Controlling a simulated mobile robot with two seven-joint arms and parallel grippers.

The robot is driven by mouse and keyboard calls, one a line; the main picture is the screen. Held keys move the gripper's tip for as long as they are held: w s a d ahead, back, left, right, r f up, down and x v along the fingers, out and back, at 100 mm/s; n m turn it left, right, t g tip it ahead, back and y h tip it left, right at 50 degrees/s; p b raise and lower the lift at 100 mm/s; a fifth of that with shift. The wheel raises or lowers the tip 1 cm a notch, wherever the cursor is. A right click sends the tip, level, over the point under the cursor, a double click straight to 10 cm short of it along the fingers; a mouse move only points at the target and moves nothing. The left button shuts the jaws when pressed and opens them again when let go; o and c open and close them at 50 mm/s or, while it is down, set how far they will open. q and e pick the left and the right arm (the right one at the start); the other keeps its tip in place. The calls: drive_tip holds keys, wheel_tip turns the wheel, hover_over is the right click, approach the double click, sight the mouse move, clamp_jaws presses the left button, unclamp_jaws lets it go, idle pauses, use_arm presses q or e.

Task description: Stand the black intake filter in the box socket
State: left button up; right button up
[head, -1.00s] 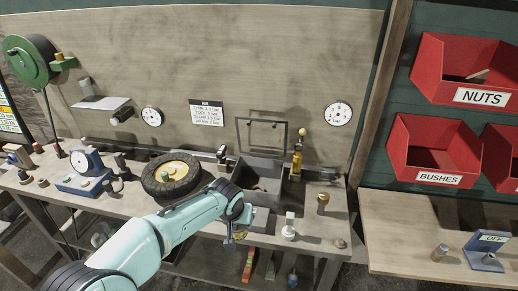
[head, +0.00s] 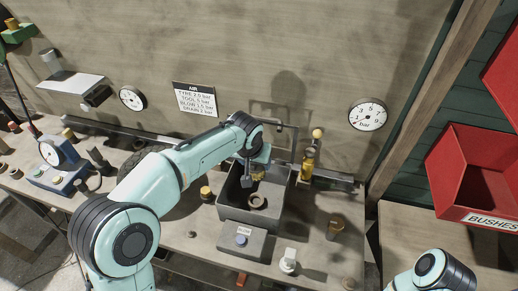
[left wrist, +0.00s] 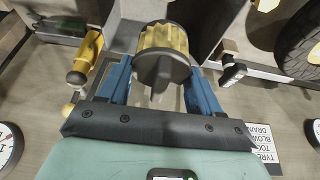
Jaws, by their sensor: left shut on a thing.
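My left gripper (head: 250,168) is above the grey box (head: 227,212) on the bench, near its back side. In the left wrist view, my left gripper (left wrist: 161,85) has its blue fingers on both sides of a filter (left wrist: 162,42) with a yellowish pleated body and a dark end cap. The filter also shows partly behind the fingers in the head view (head: 258,173). A pale ring-shaped socket (head: 257,201) lies on the box floor, empty, in front of and below the filter. My right gripper is out of view; only part of that arm shows at lower right.
A tyre (head: 135,163) lies left, partly behind my arm.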

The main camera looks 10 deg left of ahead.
sight(255, 178)
use_arm(q)
drive_tip(key=shift+s+r, duration=0.1)
drive_tip(key=shift+s, duration=0.25)
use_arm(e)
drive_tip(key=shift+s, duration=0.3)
